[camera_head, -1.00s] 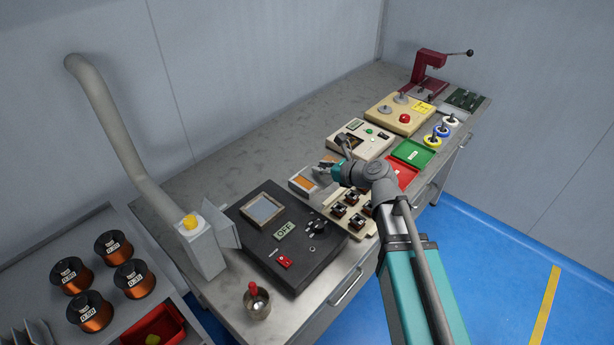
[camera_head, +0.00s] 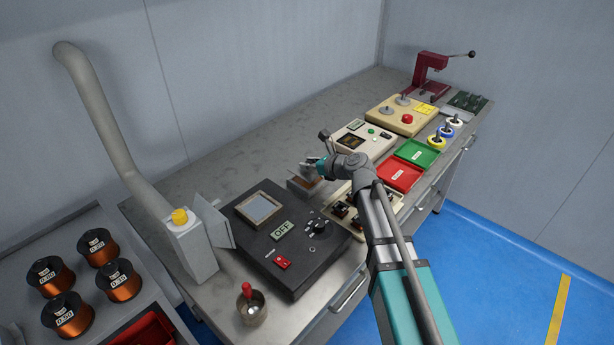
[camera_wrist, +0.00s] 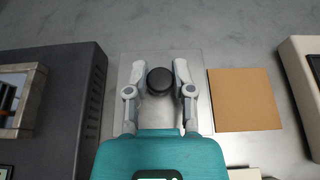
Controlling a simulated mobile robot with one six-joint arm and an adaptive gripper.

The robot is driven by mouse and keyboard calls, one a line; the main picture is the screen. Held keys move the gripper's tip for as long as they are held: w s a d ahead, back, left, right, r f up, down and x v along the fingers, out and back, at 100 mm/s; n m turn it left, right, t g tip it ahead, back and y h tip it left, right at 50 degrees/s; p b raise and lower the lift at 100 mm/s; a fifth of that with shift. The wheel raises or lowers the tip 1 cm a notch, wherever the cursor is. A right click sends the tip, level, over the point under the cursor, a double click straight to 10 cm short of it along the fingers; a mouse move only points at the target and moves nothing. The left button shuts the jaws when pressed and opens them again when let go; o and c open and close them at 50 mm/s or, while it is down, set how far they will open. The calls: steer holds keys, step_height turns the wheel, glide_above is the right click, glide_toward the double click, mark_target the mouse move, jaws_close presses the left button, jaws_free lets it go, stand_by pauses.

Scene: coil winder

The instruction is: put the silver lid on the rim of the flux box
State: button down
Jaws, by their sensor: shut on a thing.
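The silver lid (camera_wrist: 125,75) is a flat square plate with a round black knob (camera_wrist: 160,81). My gripper (camera_wrist: 160,78) is shut on this knob, one finger at each side, and the lid appears level. In the head view my gripper (camera_head: 312,164) is above the flux box (camera_head: 304,188), a small open box with orange-brown inside that now looks shaded. The lid hides the box in the wrist view. I cannot tell how large the gap between lid and rim is.
The dark soldering station (camera_head: 275,262) stands close on the left, also in the wrist view (camera_wrist: 65,100). A flat brown square pad (camera_wrist: 245,100) lies right of the lid. A cream tester (camera_head: 375,140) stands beyond it. The bench behind is clear.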

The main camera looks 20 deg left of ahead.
mark_target(308, 172)
steer(key=shift+a+f, duration=0.1)
stand_by(0.3)
steer(key=shift+w+a+f+b, duration=0.2)
steer(key=shift+w+f+b, duration=0.15)
steer(key=shift+f+b, duration=1.6)
steer(key=shift+b, duration=0.05)
steer(key=shift+f, duration=0.1)
steer(key=shift+c, duration=2.4)
jaws_free()
